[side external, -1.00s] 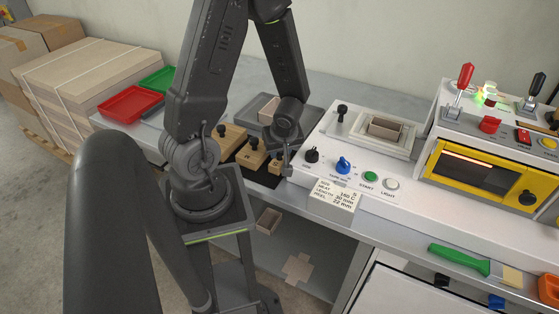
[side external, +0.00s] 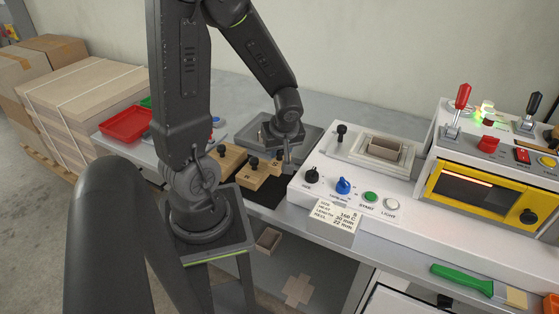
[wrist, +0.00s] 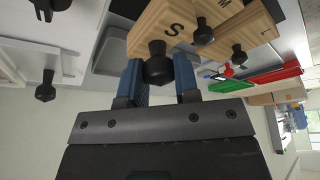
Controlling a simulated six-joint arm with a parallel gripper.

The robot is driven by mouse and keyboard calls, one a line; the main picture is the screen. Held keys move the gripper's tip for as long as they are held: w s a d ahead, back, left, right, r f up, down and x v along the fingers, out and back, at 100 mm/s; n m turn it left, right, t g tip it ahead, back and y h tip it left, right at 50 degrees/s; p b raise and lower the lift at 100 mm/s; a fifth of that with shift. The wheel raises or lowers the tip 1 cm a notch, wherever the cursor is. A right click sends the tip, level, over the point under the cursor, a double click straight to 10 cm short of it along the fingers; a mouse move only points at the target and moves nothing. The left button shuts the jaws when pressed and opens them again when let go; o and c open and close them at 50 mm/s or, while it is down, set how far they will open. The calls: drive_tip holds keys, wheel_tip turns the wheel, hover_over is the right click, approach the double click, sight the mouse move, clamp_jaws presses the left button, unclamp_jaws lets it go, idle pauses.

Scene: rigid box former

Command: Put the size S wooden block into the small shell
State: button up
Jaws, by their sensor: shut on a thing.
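The size S wooden block (wrist: 172,28) fills the top of the wrist view, with its letter S and a black knob (wrist: 157,66). My gripper (wrist: 160,85) is shut on that knob, one blue finger on each side. In the side view my gripper (side external: 289,166) holds the S block (side external: 276,161) above the black mat (side external: 268,192). An open grey-beige shell (side external: 384,148), small in size, sits in the pale frame on the white machine, to the right of my gripper. Its inside floor is hard to see.
The M block (side external: 251,177) and another knobbed block (side external: 228,160) stand left of the held block. A grey tray (side external: 306,134) lies behind my gripper.

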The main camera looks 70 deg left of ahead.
drive_tip(key=shift+w+r, duration=0.1)
drive_tip(key=shift+r, duration=1.25)
drive_tip(key=w+d+r+m+t+h, duration=0.2)
drive_tip(key=w+d+r+m+h, duration=0.1)
drive_tip(key=w+d+m, duration=0.4)
drive_tip(key=w+d+r+m+t+h, duration=0.2)
drive_tip(key=w+d+m, duration=0.6)
drive_tip(key=w+m, duration=0.6)
drive_tip(key=shift+w+r+h, duration=0.45)
drive_tip(key=shift+w+h, duration=0.05)
